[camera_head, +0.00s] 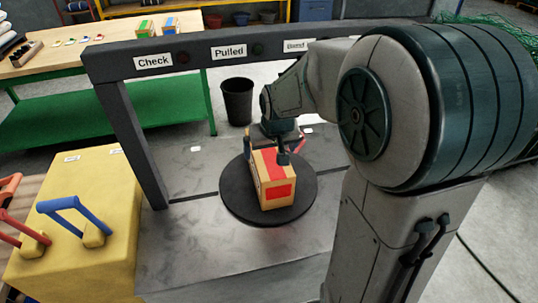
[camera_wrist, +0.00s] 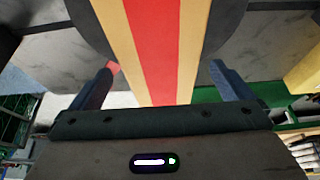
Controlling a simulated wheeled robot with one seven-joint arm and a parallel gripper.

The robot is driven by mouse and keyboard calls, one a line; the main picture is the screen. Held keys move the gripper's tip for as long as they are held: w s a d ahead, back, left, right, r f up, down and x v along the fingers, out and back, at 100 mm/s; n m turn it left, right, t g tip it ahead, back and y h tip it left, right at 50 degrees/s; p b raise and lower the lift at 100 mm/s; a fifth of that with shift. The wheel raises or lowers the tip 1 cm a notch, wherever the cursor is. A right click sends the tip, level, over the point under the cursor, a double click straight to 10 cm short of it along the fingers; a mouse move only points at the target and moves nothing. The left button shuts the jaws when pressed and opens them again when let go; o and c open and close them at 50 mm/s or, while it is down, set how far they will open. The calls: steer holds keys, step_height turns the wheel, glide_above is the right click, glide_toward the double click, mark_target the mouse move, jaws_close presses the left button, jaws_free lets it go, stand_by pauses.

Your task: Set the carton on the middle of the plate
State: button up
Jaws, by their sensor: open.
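The carton (camera_head: 272,178), tan with a red band and a red patch on its end, stands on the round dark plate (camera_head: 237,196), around its middle. My gripper (camera_head: 266,146) is at the carton's far end, with a finger on either side of it. In the wrist view the carton's striped top (camera_wrist: 155,50) lies between the two open fingers of my gripper (camera_wrist: 160,82), with a gap to the right finger. The left finger is close to the carton's edge; I cannot tell whether it touches. The plate's dark rim (camera_wrist: 85,25) shows on both sides of the carton.
A yellow block with blue and red levers (camera_head: 75,210) stands at left. A black bin (camera_head: 237,103) is behind. The grey table (camera_head: 195,245) around the plate is clear.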

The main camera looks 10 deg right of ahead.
steer(key=v, duration=0.5)
steer(key=shift+r, duration=0.15)
steer(key=shift+s+r, duration=0.2)
steer(key=s+f+g, duration=0.2)
steer(key=s, duration=1.5)
steer(key=shift+s, duration=0.35)
